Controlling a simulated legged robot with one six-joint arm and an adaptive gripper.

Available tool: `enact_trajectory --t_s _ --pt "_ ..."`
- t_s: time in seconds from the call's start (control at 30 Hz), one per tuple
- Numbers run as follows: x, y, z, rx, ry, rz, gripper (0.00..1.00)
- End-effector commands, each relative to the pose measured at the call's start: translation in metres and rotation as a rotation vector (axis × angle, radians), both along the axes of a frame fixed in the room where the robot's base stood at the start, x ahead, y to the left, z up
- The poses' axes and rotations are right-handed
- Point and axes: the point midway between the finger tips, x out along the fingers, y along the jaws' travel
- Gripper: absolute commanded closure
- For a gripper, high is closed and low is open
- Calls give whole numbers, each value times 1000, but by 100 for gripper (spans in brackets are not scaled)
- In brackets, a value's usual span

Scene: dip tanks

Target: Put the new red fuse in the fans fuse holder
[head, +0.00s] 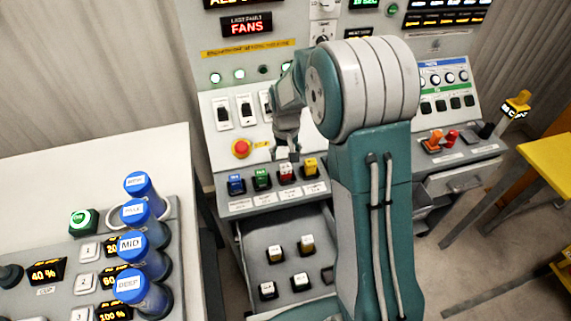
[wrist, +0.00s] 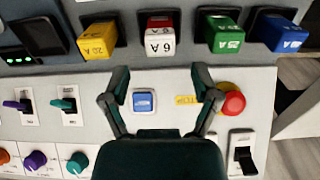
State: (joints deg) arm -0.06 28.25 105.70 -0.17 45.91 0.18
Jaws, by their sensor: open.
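In the head view a row of fuses sits on the panel's lower ledge: blue, green, a red-and-white one (head: 286,173) and yellow. In the wrist view the red-and-white fuse (wrist: 160,36) reads 6 A and stands between the yellow and green ones. The small labels under the row are too small to read, so I cannot tell which holder is for the fans. A loose-looking red piece (head: 452,136) lies beside an orange one on the right ledge. My gripper (head: 287,154) is open and empty above the row; its spread fingers (wrist: 160,80) are apart from the fuses.
A display (head: 246,25) reads LAST FAULT FANS. A red mushroom button (head: 241,149) and switches are close to my gripper. An open drawer (head: 257,272) below holds several small blocks. Blue-capped cylinders (head: 139,240) stand on the left console. A yellow table (head: 550,152) is at right.

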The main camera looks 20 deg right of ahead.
Motion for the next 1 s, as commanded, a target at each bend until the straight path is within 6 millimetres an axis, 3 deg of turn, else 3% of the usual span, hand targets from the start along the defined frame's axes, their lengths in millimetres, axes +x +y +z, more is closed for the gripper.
enact_trajectory --t_s 0.2,0.53,0.67,1.0 --pt "0 0 44 0 -3 0 21" --pt "-5 0 75 0 -14 0 21" --pt "-25 0 104 0 -60 0 21" --pt "-95 0 170 1 -196 1 21"
